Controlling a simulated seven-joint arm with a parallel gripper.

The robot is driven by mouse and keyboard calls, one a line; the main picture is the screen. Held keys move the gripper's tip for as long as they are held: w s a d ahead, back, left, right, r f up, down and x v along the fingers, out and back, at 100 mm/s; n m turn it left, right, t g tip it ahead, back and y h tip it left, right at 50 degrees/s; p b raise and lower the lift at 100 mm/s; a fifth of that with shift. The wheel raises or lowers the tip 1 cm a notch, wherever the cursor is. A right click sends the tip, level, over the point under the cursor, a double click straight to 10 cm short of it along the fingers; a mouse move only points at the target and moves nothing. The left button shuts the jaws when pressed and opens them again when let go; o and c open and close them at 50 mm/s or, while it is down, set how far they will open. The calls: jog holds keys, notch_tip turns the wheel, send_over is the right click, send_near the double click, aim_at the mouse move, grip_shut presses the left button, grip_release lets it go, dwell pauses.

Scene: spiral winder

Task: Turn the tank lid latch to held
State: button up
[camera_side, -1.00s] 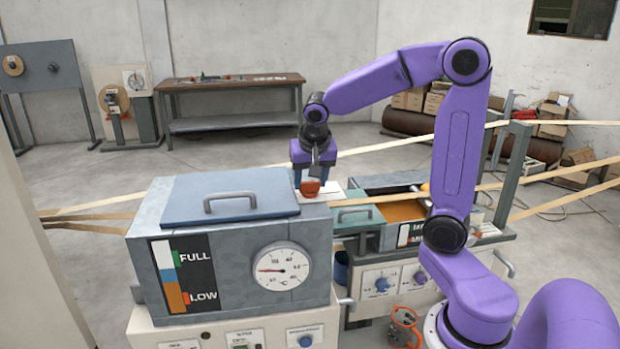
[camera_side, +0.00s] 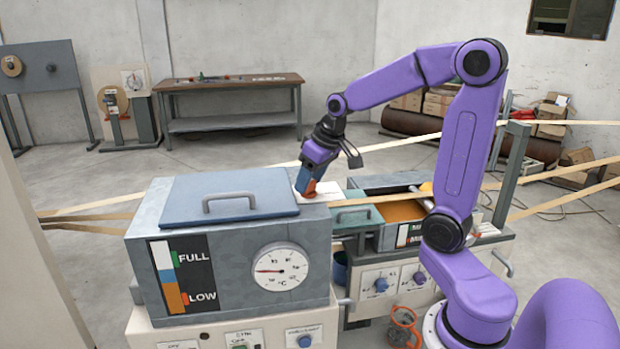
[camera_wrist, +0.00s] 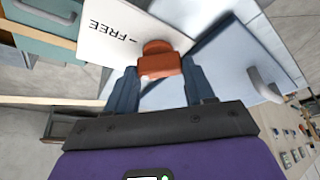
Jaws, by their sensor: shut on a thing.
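The orange-red tank lid latch (camera_side: 309,187) sits at the right edge of the tank top, beside the blue lid (camera_side: 180,205). The lid lies flat on the grey tank (camera_side: 225,245) with its handle up. My gripper (camera_side: 305,182) is tilted over the latch and shut on it. In the wrist view the latch (camera_wrist: 160,62) is between the two blue fingers, next to a white plate (camera_wrist: 100,40) reading "FREE" upside down with a line toward the latch. Any "held" mark is not visible. The latch's exact angle is hard to tell.
A teal lidded box (camera_side: 352,218) and an open tray (camera_side: 403,207) with brown contents stand right of the tank. Tan bands (camera_side: 560,200) run across behind the tank and past my arm. A workbench (camera_side: 230,88) stands by the back wall.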

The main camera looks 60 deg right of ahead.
jog(key=n+y, duration=0.1)
jog(key=n, duration=0.1)
jog(key=n+y, duration=0.1)
jog(key=n, duration=0.2)
jog(key=shift+d, duration=0.15)
jog(key=shift+w+n+g+y, duration=0.1)
jog(key=shift+n+g+y, duration=0.5)
jog(key=shift+n, duration=1.4)
jog(key=o, duration=1)
jog(key=shift+o, duration=0.2)
jog(key=shift+d+r, duration=0.1)
jog(key=v, duration=1.7)
jog(key=shift+r, duration=0.2)
jog(key=shift+w, duration=0.1)
